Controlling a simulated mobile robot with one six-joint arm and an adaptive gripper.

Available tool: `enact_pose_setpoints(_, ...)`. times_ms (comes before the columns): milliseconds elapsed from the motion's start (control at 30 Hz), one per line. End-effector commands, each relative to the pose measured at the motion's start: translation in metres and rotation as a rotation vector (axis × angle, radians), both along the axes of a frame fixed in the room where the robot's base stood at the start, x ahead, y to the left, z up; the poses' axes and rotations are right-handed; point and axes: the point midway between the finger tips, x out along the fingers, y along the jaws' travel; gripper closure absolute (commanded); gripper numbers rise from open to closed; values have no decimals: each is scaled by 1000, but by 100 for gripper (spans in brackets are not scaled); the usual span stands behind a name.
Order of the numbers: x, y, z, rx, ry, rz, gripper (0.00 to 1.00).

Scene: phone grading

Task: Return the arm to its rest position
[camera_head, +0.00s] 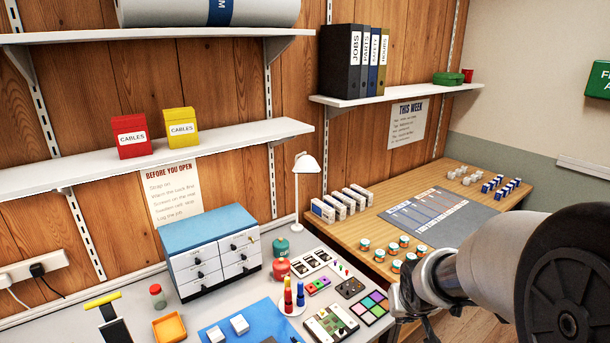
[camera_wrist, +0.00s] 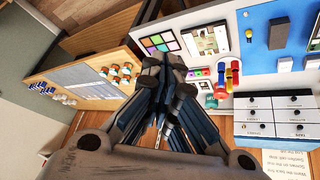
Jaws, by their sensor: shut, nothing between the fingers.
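My arm comes in from the right edge in the head view, reaching over the right-hand side of the benches. My gripper (camera_wrist: 165,75) fills the middle of the wrist view with its fingers together and nothing held between them. In the head view only a dark part of the gripper shows beside the wrist, partly hidden by the arm. In the wrist view the gripper appears above the gap between the white bench and the wooden table, apart from the things on them.
A blue-topped drawer cabinet (camera_head: 212,250), a white lamp (camera_head: 306,164) and a blue mat (camera_head: 250,322) are on the white bench. The wooden table (camera_head: 505,178) holds several small jars, boxes and a grey mat (camera_head: 470,224). Shelves (camera_head: 240,143) hang above.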

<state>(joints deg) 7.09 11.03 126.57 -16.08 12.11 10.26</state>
Motion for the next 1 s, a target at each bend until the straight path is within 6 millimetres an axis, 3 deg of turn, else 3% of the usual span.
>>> enact_pose_setpoints(33, -17, 5, 23, -2, -4, -3, 100)
enact_pose_setpoints(100, -44, 12, 46, -1, 9, -8, 100)
enact_pose_setpoints(300, -130, 35, 92, 24, 48, -4, 100)
enact_pose_setpoints(500, -211, 58, 109, 67, 87, 28, 100)
enact_pose_setpoints(600, -239, 66, 109, 84, 103, 46, 100)
enact_pose_setpoints(767, -261, 72, 108, 100, 117, 61, 100)
enact_pose_setpoints(1000, -263, 73, 108, 102, 121, 63, 100)
